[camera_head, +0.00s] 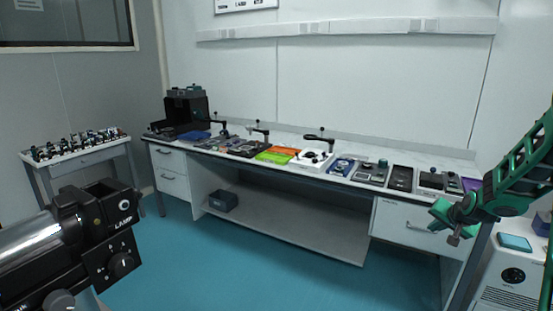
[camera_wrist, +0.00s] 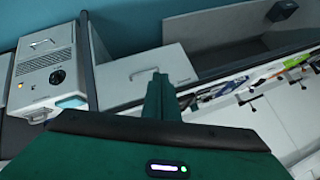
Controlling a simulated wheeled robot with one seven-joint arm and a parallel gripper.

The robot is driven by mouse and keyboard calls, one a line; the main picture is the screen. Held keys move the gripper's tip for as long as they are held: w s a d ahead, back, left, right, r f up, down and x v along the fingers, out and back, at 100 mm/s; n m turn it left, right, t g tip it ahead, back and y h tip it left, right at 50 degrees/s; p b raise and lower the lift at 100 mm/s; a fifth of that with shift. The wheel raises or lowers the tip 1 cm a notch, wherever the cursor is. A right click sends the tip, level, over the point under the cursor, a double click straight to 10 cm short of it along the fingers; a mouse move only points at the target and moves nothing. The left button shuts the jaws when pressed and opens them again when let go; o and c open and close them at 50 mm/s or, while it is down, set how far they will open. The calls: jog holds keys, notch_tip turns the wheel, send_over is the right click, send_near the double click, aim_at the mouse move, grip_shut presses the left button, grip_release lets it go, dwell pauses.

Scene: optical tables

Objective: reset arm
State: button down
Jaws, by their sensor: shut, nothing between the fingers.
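My green arm reaches in from the right edge of the head view, and its lower end (camera_head: 447,215) hangs in front of the right end of the long bench (camera_head: 405,219). In the wrist view my gripper (camera_wrist: 159,80) shows as narrow green fingers close together. It is shut and empty, apart from any object. The bench and its drawer front show beyond it, at a tilt.
Trays and instruments line the bench top, with a black box (camera_head: 186,104) at its left end. A side table (camera_head: 85,158) holds small parts at left. A black lamp device (camera_head: 95,235) fills the lower left. A white cabinet (camera_head: 512,275) stands at right. Blue floor (camera_head: 260,265) is clear.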

jog(key=s+a+r+n+g, duration=0.1)
jog(key=s+a+r+g, duration=0.2)
jog(key=s, duration=1.2)
jog(key=s+a+r+g+y, duration=0.1)
jog(key=s+a, duration=0.4)
jog(key=s, duration=1)
jog(key=s+a+r+n+g, duration=0.1)
jog(key=s+a+r+g, duration=0.3)
jog(key=s, duration=1.1)
jog(key=shift+r+n+g+y, duration=0.3)
jog(key=shift+r, duration=0.15)
jog(key=shift+w+f, duration=0.25)
jog(key=shift+w, duration=0.4)
jog(key=shift+s, duration=0.15)
